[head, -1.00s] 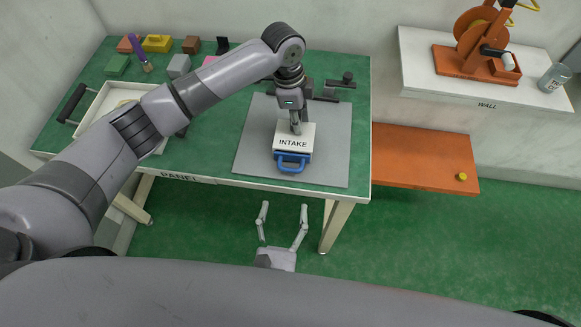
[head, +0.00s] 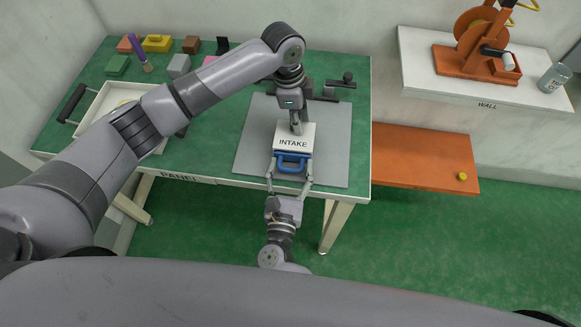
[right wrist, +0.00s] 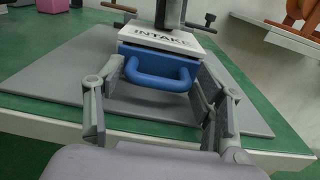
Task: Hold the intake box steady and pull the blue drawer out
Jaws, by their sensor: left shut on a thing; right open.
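The white intake box (head: 295,136), lettered INTAKE, stands on a grey mat (head: 335,150) near the table's front edge. My left gripper (head: 296,128) comes down from above and is shut on the box at its top. The blue drawer (right wrist: 160,62) sits in the box's front, and its blue handle (head: 292,166) faces me. My right gripper (head: 290,180) is open, with one finger on each side of the handle. In the right wrist view the handle (right wrist: 160,82) lies between the open fingers, and I see no finger closed on it.
A white tray (head: 92,112) and several coloured blocks (head: 157,43) stand on the green table's left side. Dark fixtures (head: 340,84) stand behind the box. An orange shelf (head: 420,150) and a white wall shelf (head: 430,85) are at right. Bare mat surrounds the box.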

